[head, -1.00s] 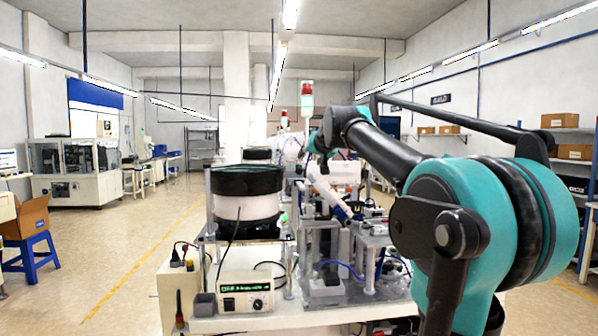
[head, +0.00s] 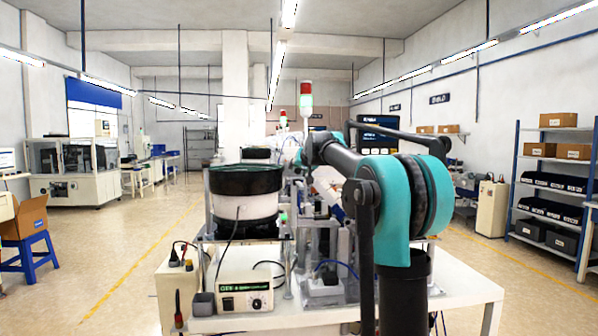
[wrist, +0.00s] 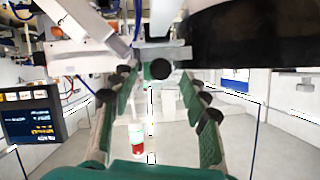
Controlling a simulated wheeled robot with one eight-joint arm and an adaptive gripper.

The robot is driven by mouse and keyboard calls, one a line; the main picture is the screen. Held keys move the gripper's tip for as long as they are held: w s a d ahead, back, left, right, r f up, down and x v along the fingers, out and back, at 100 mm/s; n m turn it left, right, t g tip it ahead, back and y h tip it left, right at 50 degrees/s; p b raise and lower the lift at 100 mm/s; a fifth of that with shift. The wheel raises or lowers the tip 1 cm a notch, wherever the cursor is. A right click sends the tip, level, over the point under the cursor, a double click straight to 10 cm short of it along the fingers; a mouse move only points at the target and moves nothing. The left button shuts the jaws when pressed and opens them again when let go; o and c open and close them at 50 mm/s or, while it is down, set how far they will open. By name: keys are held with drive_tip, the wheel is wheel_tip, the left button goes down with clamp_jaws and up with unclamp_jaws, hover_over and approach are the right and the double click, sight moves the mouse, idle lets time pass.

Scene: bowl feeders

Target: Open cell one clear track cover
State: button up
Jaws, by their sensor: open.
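In the wrist view my gripper (wrist: 157,82) is open, its two green-padded fingers well apart. A dark round knob (wrist: 160,69) shows between the fingertips, in front of a grey metal block (wrist: 163,52); I cannot tell whether the fingers touch it. I cannot make out the clear track cover itself for certain. In the head view the bowl feeder (head: 246,207), white with a black upper bowl, stands on the front bench. My arm reaches over the machinery to its right and hides part of it. The gripper is hidden in the head view.
The black bowl wall (wrist: 255,40) is close on the right in the wrist view. A controller box (head: 244,288) sits at the front of the white bench (head: 465,288). A red-and-white signal tower (head: 306,100) rises behind. The floor on the left is open.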

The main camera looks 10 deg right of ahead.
drive_tip(key=shift+x, duration=0.9)
clamp_jaws()
